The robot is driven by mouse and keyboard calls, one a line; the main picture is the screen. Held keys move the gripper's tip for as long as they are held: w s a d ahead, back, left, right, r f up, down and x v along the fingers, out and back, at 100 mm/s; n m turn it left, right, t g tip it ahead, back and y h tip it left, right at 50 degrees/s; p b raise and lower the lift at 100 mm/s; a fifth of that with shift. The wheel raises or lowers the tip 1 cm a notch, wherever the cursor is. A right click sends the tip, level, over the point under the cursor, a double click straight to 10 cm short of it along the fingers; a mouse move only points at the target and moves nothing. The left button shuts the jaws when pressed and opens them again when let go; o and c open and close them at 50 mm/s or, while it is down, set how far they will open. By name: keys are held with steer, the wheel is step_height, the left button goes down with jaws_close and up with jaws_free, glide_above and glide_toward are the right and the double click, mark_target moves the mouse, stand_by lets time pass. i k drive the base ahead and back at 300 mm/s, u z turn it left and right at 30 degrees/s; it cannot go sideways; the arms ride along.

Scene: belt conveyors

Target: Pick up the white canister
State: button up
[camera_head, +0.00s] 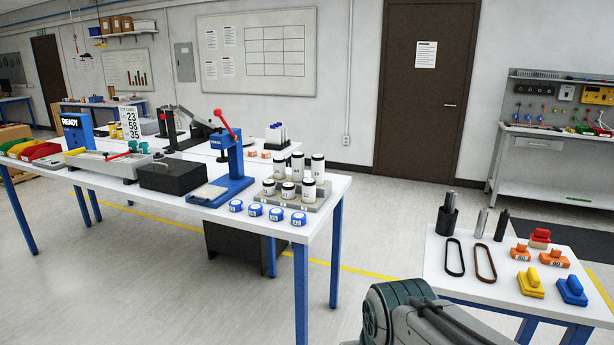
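Several white canisters with dark lids stand upright in a grey stepped rack (318,201) near the right end of the long white table. The back row holds taller ones: a left canister (279,171), a middle canister (297,166) and a right canister (318,168). Shorter ones stand in front: a left canister (269,188), a middle canister (288,191) and a right canister (309,191). Labels are too small to read, so I cannot tell which one is meant. Part of my arm shows at the bottom, but my gripper is out of view.
Several blue-and-white round containers (255,210) line the table's front edge. A blue press (231,160) with a red handle stands left of the rack. A dark block (173,176) is further left. A white side table (497,262) with belts and coloured pieces stands at right.

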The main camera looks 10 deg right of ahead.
mark_target(297, 157)
steer(key=u, duration=0.7)
steer(key=i, duration=1.2)
steer(key=u, duration=0.4)
steer(key=i, duration=1.1)
steer(key=z, duration=1.35)
steer(key=i, duration=0.65)
steer(key=z, duration=0.75)
